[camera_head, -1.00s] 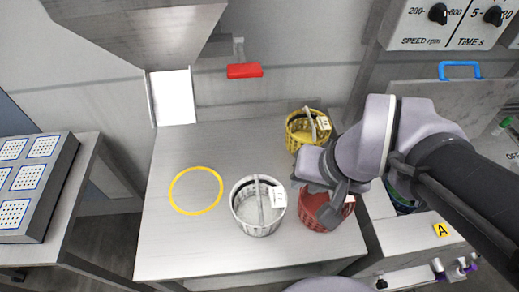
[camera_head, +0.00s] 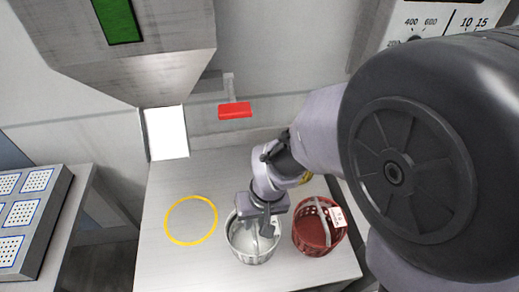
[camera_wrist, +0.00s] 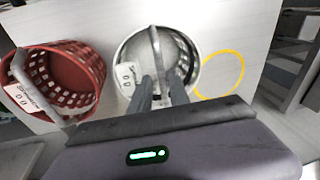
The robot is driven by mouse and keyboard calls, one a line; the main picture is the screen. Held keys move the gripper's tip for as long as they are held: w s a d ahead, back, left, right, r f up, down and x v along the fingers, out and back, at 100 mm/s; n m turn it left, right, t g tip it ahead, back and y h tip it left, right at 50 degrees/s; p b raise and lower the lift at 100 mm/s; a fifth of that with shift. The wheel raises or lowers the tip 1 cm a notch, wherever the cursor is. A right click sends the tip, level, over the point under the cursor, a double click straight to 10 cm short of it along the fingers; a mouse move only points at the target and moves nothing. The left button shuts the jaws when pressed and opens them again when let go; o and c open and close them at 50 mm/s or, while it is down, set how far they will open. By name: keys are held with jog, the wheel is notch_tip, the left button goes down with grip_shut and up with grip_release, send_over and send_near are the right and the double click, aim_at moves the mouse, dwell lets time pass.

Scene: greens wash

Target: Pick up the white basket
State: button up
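The white basket (camera_head: 251,246) stands upright on the steel table, with its handle arching over the open top. It also shows in the wrist view (camera_wrist: 189,60), with a white tag on its side. My gripper (camera_head: 268,228) is over the basket, pointing down. In the wrist view its two fingers (camera_wrist: 158,92) are apart and reach over the basket's near rim toward the handle. The handle's near part lies close to the gap between the fingertips; I cannot tell whether they touch it. The basket's inside looks empty.
A red basket (camera_head: 312,232) with a white tag stands just right of the white one. A yellow ring (camera_head: 191,221) marks clear tabletop to the left. A red lever (camera_head: 235,111) juts from the back wall.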

jog(key=f+b, duration=0.1)
jog(key=f, duration=0.1)
jog(key=a+f+b, duration=0.1)
jog(key=f+b, duration=0.1)
jog(key=f, duration=0.1)
jog(key=shift+w+a+f, duration=0.1)
jog(key=shift+w+f, duration=0.05)
jog(key=shift+r, duration=0.2)
grip_shut()
dwell(0.9)
